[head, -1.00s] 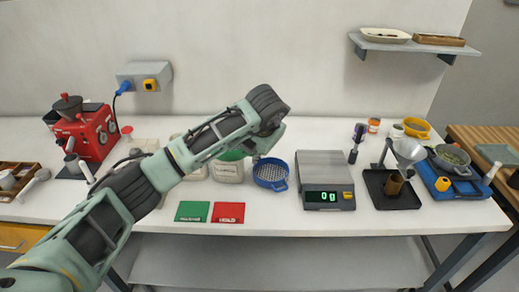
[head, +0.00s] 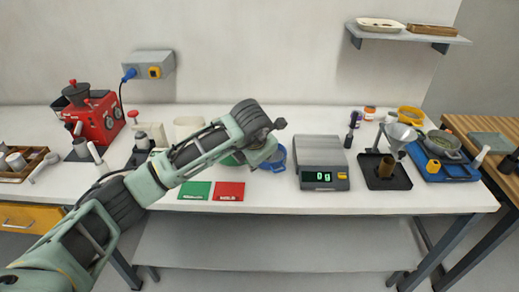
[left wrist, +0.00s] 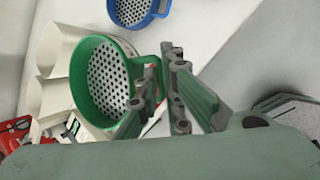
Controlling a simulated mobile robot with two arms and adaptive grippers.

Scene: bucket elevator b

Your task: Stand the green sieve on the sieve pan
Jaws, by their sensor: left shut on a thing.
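The green sieve (left wrist: 100,80), with a perforated grey base, fills the middle of the left wrist view. Its handle lies between the fingers of my left gripper (left wrist: 160,75), which is shut on it. In the head view only a green edge (head: 231,159) shows beside my left gripper (head: 268,160). A pale round rim shows just behind the sieve in the left wrist view; I cannot tell whether they touch. I cannot surely pick out the sieve pan. My right gripper is not in view.
A blue sieve (head: 278,158) stands close by, partly hidden by my gripper; it also shows in the left wrist view (left wrist: 137,10). Pale tubs (left wrist: 62,48) stand beside the green sieve. A scale (head: 322,163) stands to the right. Green (head: 194,190) and red (head: 229,191) cards lie in front.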

